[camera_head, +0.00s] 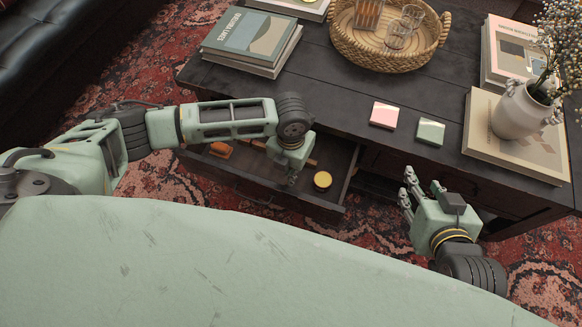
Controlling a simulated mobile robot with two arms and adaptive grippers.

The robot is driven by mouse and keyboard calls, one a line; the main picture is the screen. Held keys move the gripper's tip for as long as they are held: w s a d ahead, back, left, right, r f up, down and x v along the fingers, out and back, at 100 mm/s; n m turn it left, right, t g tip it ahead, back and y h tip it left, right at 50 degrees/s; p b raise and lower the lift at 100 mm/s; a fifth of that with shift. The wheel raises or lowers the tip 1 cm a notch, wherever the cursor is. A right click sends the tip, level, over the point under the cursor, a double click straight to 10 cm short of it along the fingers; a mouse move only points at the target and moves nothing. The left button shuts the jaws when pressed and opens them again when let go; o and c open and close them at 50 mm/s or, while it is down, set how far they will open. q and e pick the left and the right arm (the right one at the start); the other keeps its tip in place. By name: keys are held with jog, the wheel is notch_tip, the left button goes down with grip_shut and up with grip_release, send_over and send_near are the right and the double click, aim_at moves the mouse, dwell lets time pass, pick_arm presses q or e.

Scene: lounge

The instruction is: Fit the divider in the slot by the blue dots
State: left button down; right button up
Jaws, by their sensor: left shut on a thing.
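A drawer (333,192) is pulled out from the dark low table. I cannot tell whether the strip touches the drawer floor or sits in a slot. No blue dots can be made out. My right gripper (419,190) is open and empty, to the right of the drawer, in front of the table.
In the drawer are a round yellow-lidded tin (322,180) at the right and an orange-brown object (222,150) at the left. On the table (330,95) are pink (384,115) and green (430,131) pads, books (250,38), a basket (345,45) and a vase (520,113).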

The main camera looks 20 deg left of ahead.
pick_arm(q)
jog(key=shift+f+b, duration=0.35)
jog(key=shift+b, duration=0.05)
pick_arm(e)
jog(key=w+r+t, duration=0.1)
jog(key=w+a+r+t, duration=0.1)
jog(key=r, duration=0.1)
jog(key=shift+w+a+r+y, duration=0.1)
jog(key=shift+w+r+y, duration=0.2)
jog(key=shift+w+y, duration=0.1)
pick_arm(q)
jog(key=shift+f, duration=0.25)
pick_arm(e)
jog(key=shift+s+d+f+g+h, duration=0.15)
jog(key=shift+s+f+g, duration=0.15)
jog(key=shift+f, duration=0.2)
jog(key=shift+s+d+f+g+h, duration=0.15)
jog(key=shift+s+f+g, duration=0.05)
jog(key=shift+s+f, duration=0.25)
pick_arm(q)
jog(key=shift+f, duration=0.95)
pick_arm(e)
jog(key=shift+w+a+r+t+y, duration=0.25)
jog(key=shift+w+r+t, duration=0.25)
jog(key=shift+r, duration=0.2)
jog(key=shift+w+a+r+t+y, duration=0.2)
jog(key=shift+w+r+t, duration=0.25)
jog(key=shift+r, duration=0.25)
